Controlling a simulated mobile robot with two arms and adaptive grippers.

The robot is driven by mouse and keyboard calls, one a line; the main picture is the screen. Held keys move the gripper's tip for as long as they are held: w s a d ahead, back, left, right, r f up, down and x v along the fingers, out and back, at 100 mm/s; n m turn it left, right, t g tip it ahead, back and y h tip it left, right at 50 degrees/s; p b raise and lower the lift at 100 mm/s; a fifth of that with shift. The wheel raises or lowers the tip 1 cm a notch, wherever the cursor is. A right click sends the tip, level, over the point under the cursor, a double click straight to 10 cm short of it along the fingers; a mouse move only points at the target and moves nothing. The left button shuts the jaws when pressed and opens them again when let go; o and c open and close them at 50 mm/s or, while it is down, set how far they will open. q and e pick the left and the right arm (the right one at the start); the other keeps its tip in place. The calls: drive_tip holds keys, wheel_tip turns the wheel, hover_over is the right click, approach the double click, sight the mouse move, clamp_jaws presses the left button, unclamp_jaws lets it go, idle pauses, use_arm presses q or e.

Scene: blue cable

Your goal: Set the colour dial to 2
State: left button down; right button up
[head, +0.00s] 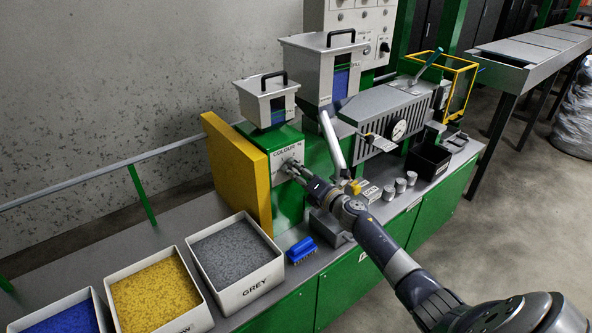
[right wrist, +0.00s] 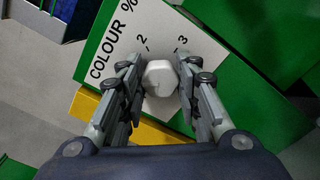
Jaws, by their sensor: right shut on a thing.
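The colour dial is a pale knob (right wrist: 160,77) on a white plate (right wrist: 118,50) marked "COLOUR %". In the right wrist view the numbers 2 and 3 show on the plate beyond the knob, either side of its top. Other marks are hidden, and I cannot tell which number the dial points to. In the head view the plate (head: 284,151) is on the green unit below the small hopper. My right gripper (head: 291,167) reaches it from the lower right. In the right wrist view its fingers (right wrist: 161,88) are closed on the knob's two sides. My left gripper is not in view.
A yellow panel (head: 238,172) stands just left of the dial. Bins of grey (head: 236,284), yellow (head: 158,297) and blue (head: 60,317) pellets are at the lower left. A blue brush (head: 301,250) lies below. A grey tube (head: 332,139) slopes down right of the dial.

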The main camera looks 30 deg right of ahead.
drive_tip(key=m+p, duration=0.1)
drive_tip(key=m, duration=0.2)
drive_tip(key=shift+d+m, duration=0.1)
drive_tip(key=shift+m, duration=0.3)
drive_tip(key=m+p, duration=0.1)
drive_tip(key=m, duration=0.2)
drive_tip(key=shift+m, duration=0.3)
drive_tip(key=m, duration=0.3)
drive_tip(key=m+p, duration=0.1)
drive_tip(key=m, duration=0.1)
drive_tip(key=shift+f+m, duration=0.2)
drive_tip(key=shift+m, duration=0.2)
drive_tip(key=o, duration=1.1)
drive_tip(key=shift+c, duration=0.2)
drive_tip(key=shift+s, duration=0.1)
drive_tip(key=s, duration=1.1)
drive_tip(key=shift+s+d, duration=0.4)
drive_tip(key=shift+d, duration=0.05)
